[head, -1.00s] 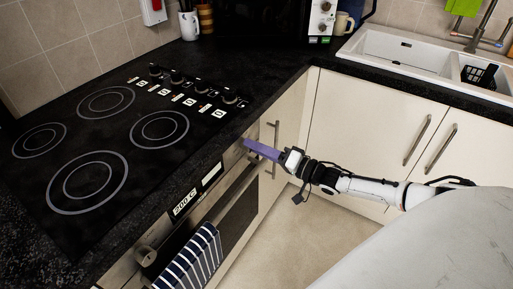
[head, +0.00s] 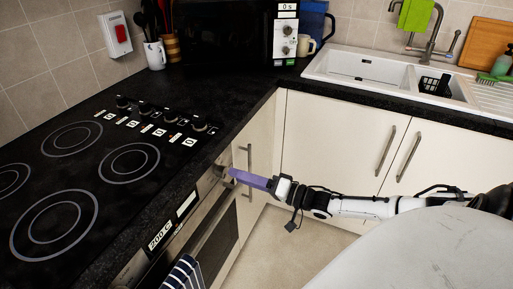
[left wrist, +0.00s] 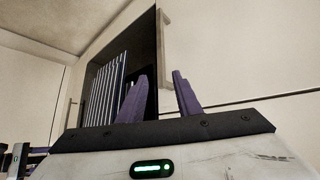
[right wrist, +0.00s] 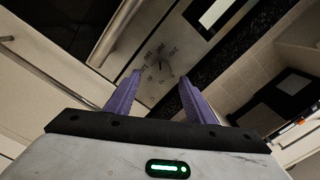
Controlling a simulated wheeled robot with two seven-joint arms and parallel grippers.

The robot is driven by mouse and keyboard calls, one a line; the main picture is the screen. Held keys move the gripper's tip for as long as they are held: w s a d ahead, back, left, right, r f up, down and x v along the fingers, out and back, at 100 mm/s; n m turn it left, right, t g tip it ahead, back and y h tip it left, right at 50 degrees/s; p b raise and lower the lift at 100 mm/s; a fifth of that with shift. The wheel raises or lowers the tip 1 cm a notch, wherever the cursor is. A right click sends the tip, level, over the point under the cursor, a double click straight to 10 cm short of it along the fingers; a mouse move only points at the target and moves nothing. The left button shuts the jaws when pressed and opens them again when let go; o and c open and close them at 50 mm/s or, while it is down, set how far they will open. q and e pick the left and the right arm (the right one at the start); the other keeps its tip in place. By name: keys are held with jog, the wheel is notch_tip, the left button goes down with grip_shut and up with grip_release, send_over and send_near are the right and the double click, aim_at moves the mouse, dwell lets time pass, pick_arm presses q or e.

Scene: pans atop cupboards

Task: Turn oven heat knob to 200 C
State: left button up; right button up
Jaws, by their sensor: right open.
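The oven's front panel (head: 207,183) runs below the hob edge in the head view, with a "200 C" label (head: 160,236) on it. In the right wrist view a heat knob dial (right wrist: 160,69) with small numbers around it lies ahead, between and beyond the fingertips. My left gripper (left wrist: 160,80) shows only in the left wrist view, open and empty.
The black hob (head: 60,185) lies above the oven, with its own knobs (head: 160,118) at the back. A striped towel (head: 184,273) hangs from the oven handle. Cream cupboards (head: 330,150) with bar handles stand to the right, under the sink (head: 365,68). Floor between is clear.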

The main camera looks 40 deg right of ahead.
jog(key=v, duration=0.6)
dwell(0.4)
jog(key=s+a+f+n+g+h, duration=0.1)
jog(key=s+a+f, duration=0.2)
jog(key=a+f, duration=0.3)
jog(key=s+a+f+n+g, duration=0.2)
jog(key=s+a+f, duration=0.25)
jog(key=a, duration=0.35)
jog(key=s+a+f+n+g+h, duration=0.3)
jog(key=s+a+f+n+g, duration=0.2)
jog(key=s+a, duration=0.4)
jog(key=shift+s+f+n, duration=0.4)
jog(key=shift+s+n, duration=0.1)
jog(key=shift+s, duration=0.45)
jog(key=shift+a, duration=0.15)
